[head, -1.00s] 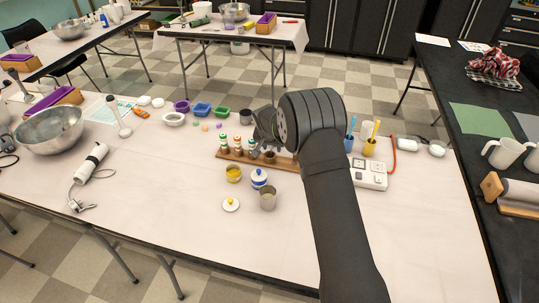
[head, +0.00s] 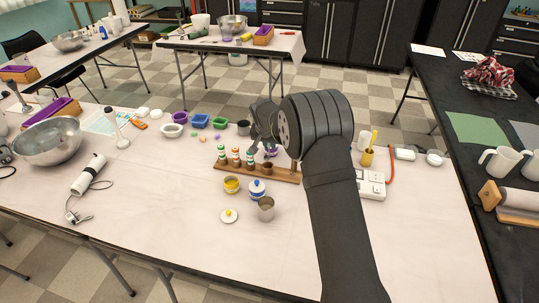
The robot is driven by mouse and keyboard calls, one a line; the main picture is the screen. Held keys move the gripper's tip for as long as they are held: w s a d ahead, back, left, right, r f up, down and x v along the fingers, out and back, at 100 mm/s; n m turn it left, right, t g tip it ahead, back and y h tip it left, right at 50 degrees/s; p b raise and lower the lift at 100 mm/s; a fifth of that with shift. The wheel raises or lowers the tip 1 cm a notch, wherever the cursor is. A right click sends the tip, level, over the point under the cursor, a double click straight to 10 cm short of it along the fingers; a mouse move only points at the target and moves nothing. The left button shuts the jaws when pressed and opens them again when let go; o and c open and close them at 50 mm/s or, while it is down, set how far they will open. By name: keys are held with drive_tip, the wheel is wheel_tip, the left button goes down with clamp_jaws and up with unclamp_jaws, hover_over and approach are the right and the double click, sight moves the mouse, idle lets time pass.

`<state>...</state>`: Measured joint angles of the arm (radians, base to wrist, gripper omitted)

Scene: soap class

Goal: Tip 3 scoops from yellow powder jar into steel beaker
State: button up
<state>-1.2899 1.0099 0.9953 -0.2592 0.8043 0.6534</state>
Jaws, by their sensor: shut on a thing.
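The yellow powder jar (head: 231,186) stands open on the white table, with yellow showing inside. A white lid with a yellow knob (head: 228,215) lies in front of it. The steel beaker (head: 266,210) stands upright to the right of the jar, its inside not clear. My gripper (head: 268,142) is above the wooden rack, behind the jar and beaker. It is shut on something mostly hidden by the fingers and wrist. A small purple bit (head: 271,153) shows just below it; I cannot tell whether it is held.
A blue-and-white lidded jar (head: 257,190) stands between the yellow jar and beaker. Several bottles stand in the wooden rack (head: 285,174). Small bowls (head: 200,121) sit behind. A power strip (head: 371,184) and yellow cup (head: 367,158) are right.

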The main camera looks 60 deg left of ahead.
wheel_tip(320, 180, up, 9)
drive_tip(key=shift+f, duration=0.1)
idle(0.5)
drive_tip(key=s+f+n+g+y, duration=0.1)
drive_tip(key=s+f+n, duration=0.2)
drive_tip(key=s, duration=0.5)
drive_tip(key=s+f+n+g, duration=0.1)
drive_tip(key=s+f+n, duration=0.2)
drive_tip(key=s, duration=0.5)
drive_tip(key=shift+d+f, duration=0.2)
drive_tip(key=shift+f, duration=4.35)
drive_tip(key=shift+r, duration=0.1)
